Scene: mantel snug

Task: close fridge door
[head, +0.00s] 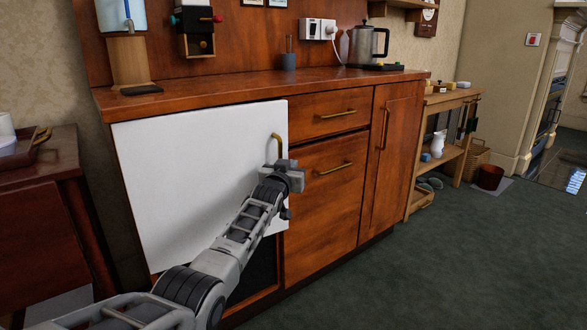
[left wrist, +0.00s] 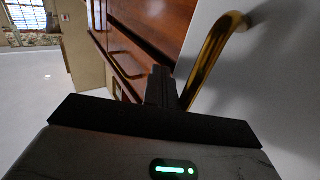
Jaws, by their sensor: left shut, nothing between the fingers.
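The white fridge door (head: 190,165) fills the left part of the wooden cabinet front. It looks about flush with the drawers beside it; I cannot tell if a small gap remains. Its brass handle (head: 278,143) is upright near the door's right edge and also shows in the left wrist view (left wrist: 212,58). My left gripper (head: 286,172) is shut and empty, in front of the door's right edge just below the handle. In the left wrist view its fingers (left wrist: 162,84) are beside the handle's lower end; contact is unclear. My right gripper is not in view.
Right of the door are a drawer (head: 327,113), a lower drawer front (head: 325,195) and a tall cupboard door (head: 391,160), with brass handles. A kettle (head: 366,45) stands on the counter. A side table (head: 40,165) is at left. The carpet (head: 440,255) is open at right.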

